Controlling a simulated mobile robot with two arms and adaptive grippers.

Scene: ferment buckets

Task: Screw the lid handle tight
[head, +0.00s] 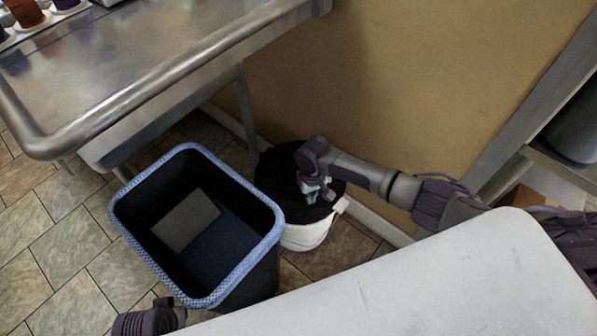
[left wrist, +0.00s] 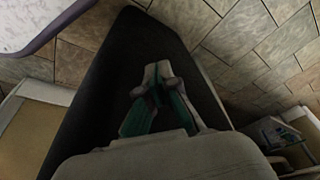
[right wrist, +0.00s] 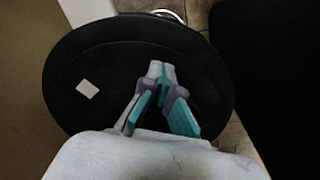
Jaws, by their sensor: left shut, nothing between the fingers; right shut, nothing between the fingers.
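A white bucket (head: 307,236) with a round black lid (head: 272,172) stands on the floor against the wall. The lid also fills much of the right wrist view (right wrist: 75,60), with a small pale label (right wrist: 87,89) on it. My right gripper (head: 318,193) points down over the lid; its fingertips (right wrist: 160,68) are together and empty. I cannot tell whether they touch the lid. No lid handle can be made out. My left gripper (left wrist: 157,72) is shut and empty in the left wrist view; in the head view only part of its arm shows at the bottom.
A black bin (head: 130,215) with a blue rim stands left of the bucket, close beside it. A steel counter (head: 110,75) is at upper left. A white surface (head: 420,285) covers the lower right. A steel shelf (head: 560,165) stands at right. Tiled floor (head: 55,240) is clear at left.

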